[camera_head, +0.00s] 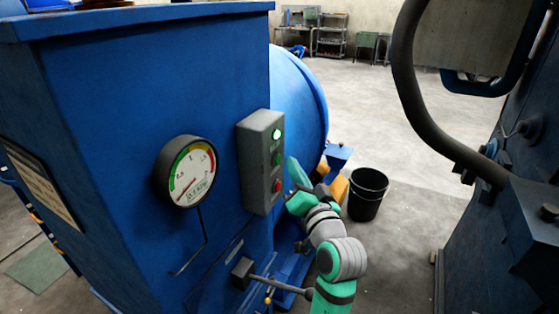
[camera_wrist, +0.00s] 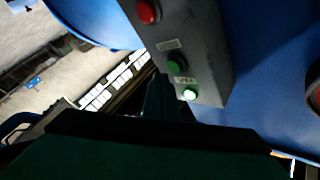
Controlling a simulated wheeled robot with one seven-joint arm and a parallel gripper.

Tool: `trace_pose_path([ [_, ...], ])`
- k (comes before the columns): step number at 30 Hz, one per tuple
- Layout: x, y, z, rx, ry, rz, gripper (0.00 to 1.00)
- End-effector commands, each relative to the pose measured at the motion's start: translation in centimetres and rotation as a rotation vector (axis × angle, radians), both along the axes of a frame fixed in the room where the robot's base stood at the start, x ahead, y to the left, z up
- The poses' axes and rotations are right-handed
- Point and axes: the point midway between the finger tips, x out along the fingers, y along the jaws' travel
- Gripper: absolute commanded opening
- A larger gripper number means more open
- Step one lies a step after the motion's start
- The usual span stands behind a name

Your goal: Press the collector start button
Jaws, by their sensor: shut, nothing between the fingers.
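A grey control box (camera_head: 259,162) is fixed to the corner of the blue cabinet. It carries a lit whitish-green lamp (camera_head: 277,134) at the top, a green button (camera_head: 277,158) in the middle and a red button (camera_head: 277,185) at the bottom. In the wrist view the box is upside down, with the red button (camera_wrist: 148,11), the green button (camera_wrist: 175,65) and the bright lamp (camera_wrist: 190,93). Small labels there are unreadable. My gripper (camera_head: 292,167) is shut and empty, just right of the box; its dark fingers (camera_wrist: 160,85) show close beside the green button. Contact cannot be told.
A round pressure gauge (camera_head: 187,172) sits on the blue cabinet (camera_head: 110,110) left of the box. A blue drum (camera_head: 297,95) bulges behind it. A black bucket (camera_head: 367,195) stands on the floor. Dark machinery with a thick hose (camera_head: 410,95) is at right. Open floor lies behind.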

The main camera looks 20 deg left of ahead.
Motion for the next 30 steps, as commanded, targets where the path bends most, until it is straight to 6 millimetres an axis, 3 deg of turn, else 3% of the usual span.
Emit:
trace_pose_path([
  [6, 0.0, -0.2, 0.0, 0.000, 0.001, -0.001, 0.00],
  [24, -0.1, -4.9, -0.1, -0.001, 0.002, -0.002, 0.00],
  [30, -0.1, -5.2, 0.0, 0.000, 0.001, -0.003, 0.00],
])
